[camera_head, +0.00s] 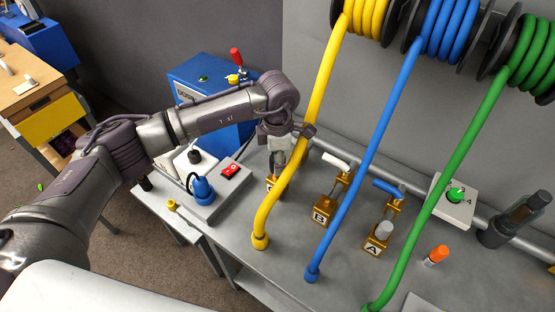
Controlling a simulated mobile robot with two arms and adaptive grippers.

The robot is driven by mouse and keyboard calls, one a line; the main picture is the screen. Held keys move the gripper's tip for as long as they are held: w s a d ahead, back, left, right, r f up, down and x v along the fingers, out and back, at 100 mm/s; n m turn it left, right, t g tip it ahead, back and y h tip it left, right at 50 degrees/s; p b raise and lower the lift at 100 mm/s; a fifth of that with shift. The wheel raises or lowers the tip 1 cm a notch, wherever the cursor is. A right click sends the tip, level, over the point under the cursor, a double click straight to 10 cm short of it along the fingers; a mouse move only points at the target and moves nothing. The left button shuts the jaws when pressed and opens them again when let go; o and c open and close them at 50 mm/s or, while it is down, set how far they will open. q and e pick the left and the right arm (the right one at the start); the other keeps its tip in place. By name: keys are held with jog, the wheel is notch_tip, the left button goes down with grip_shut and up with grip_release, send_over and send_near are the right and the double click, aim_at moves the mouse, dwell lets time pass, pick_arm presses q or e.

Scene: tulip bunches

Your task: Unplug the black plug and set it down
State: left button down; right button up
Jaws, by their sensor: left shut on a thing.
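A small black piece (195,156), which looks like the black plug, stands on a white unit at the left of the bench. A blue plug (203,188) with a dark cord stands in front of it on a grey box. My left gripper (276,168) points down to the right of both, apart from them, over a brass block (272,185) marked C. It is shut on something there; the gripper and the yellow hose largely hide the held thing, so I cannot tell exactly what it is. My right gripper is not in view.
The grey box carries a red switch (230,170). Yellow (283,178), blue (349,187) and green (430,203) hoses hang from reels to the bench. Brass valves B (322,213) and A (376,243) stand to the right. Bare bench (215,232) shows left of the yellow hose.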

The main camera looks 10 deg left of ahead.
pick_arm(q)
jog(key=shift+r, duration=0.2)
jog(key=shift+r+p, duration=0.75)
jog(key=shift+r, duration=1.05)
